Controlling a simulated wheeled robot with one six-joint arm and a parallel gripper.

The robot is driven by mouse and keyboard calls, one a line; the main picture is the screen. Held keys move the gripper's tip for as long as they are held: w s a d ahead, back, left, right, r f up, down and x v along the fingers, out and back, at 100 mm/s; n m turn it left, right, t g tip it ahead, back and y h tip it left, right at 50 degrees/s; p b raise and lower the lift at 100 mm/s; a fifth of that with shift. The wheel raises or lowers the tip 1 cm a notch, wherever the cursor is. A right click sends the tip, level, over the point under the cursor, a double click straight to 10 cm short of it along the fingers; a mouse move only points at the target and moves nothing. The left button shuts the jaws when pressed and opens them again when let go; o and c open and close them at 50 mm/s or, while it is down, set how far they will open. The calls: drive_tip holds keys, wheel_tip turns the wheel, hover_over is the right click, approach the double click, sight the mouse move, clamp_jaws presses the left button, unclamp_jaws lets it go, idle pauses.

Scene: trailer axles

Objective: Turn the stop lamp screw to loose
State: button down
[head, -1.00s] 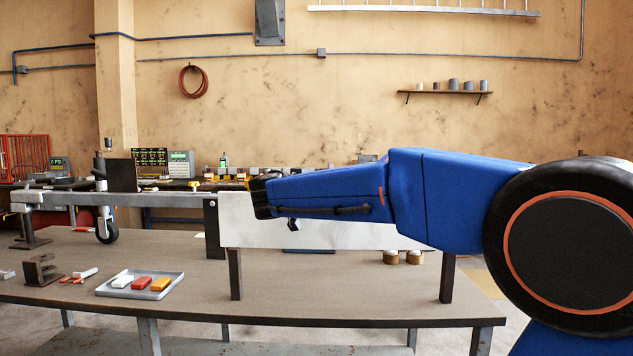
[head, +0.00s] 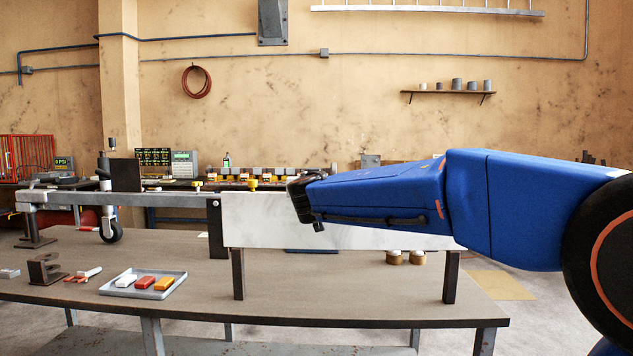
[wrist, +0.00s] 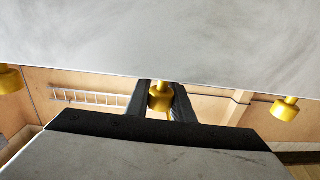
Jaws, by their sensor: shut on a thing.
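In the wrist view my gripper (wrist: 160,100) has its two dark fingers on either side of a brass screw (wrist: 159,97), shut on it. The screw sits at the lower edge of the pale panel in that view. Another brass screw (wrist: 9,80) shows at the left and one (wrist: 285,109) at the right, both apart from my fingers. I see no label telling which is the stop lamp screw. In the head view the white panel (head: 265,218) stands over the bench, with a yellow knob (head: 252,184) above its top edge.
The bench (head: 350,290) carries a tray (head: 122,291) with white, red and orange blocks, and a dark bracket (head: 45,270). Two brown rolls (head: 394,257) lie behind the panel. A grey beam with a caster wheel (head: 111,232) runs left from the panel.

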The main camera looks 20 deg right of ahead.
drive_tip(key=shift+y, duration=0.3)
drive_tip(key=c, duration=1.5)
unclamp_jaws()
drive_tip(key=shift+c, duration=0.2)
drive_tip(key=shift+a, duration=0.1)
drive_tip(key=v, duration=1.7)
drive_tip(key=shift+s+f, duration=0.15)
drive_tip(key=shift+a, duration=0.1)
